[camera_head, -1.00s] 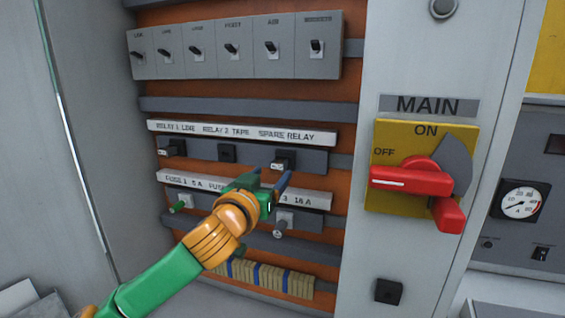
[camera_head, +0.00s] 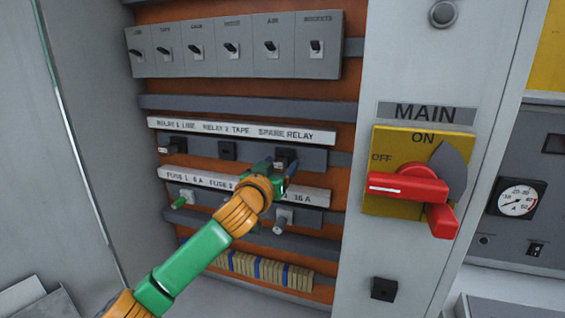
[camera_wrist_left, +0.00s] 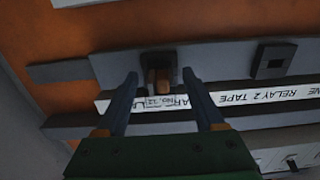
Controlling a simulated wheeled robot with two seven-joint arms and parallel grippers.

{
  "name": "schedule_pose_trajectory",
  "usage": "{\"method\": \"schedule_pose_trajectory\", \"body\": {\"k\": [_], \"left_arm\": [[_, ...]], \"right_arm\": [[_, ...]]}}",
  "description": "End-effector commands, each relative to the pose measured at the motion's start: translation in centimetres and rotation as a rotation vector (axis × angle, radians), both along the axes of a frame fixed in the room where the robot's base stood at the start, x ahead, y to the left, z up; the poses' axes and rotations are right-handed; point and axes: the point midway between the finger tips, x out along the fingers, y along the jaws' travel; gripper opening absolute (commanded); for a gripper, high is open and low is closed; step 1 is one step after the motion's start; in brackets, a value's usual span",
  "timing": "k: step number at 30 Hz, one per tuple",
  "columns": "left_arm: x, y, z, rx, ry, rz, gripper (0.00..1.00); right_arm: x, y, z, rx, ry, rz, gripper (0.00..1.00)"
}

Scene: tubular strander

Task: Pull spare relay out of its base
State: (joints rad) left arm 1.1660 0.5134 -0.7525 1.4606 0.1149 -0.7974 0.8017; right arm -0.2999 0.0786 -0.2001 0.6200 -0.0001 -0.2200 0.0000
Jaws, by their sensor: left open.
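The spare relay (camera_head: 286,156) is a small dark block under the "SPARE RELAY" label, on the grey relay rail (camera_head: 312,159). In the left wrist view, turned upside down, the relay (camera_wrist_left: 159,64) shows a dark body with a brown part and a small tag facing me. My left gripper (camera_head: 282,172) is open, just in front of and slightly below the relay. In the wrist view its fingertips (camera_wrist_left: 159,78) lie to either side of the relay; I cannot tell whether they touch it. My right gripper is not in view.
An empty-looking relay base (camera_head: 227,151) and another relay (camera_head: 170,146) sit to the left. Below are a fuse label strip (camera_head: 310,197) and a fuse holder (camera_head: 283,219) close to my arm. The red main switch (camera_head: 408,187) projects to the right.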

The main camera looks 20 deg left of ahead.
Motion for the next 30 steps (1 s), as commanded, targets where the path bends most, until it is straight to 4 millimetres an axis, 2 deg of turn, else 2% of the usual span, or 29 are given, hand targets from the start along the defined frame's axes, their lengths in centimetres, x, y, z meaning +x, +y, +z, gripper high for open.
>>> {"method": "schedule_pose_trajectory", "body": {"k": [29,30], "left_arm": [[-0.01,0.00,-0.01,0.000,0.000,0.000,0.70],[-0.01,0.00,-0.01,0.000,0.000,0.000,0.62]], "right_arm": [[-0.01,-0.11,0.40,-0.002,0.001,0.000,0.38],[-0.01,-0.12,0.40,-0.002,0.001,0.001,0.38]]}}
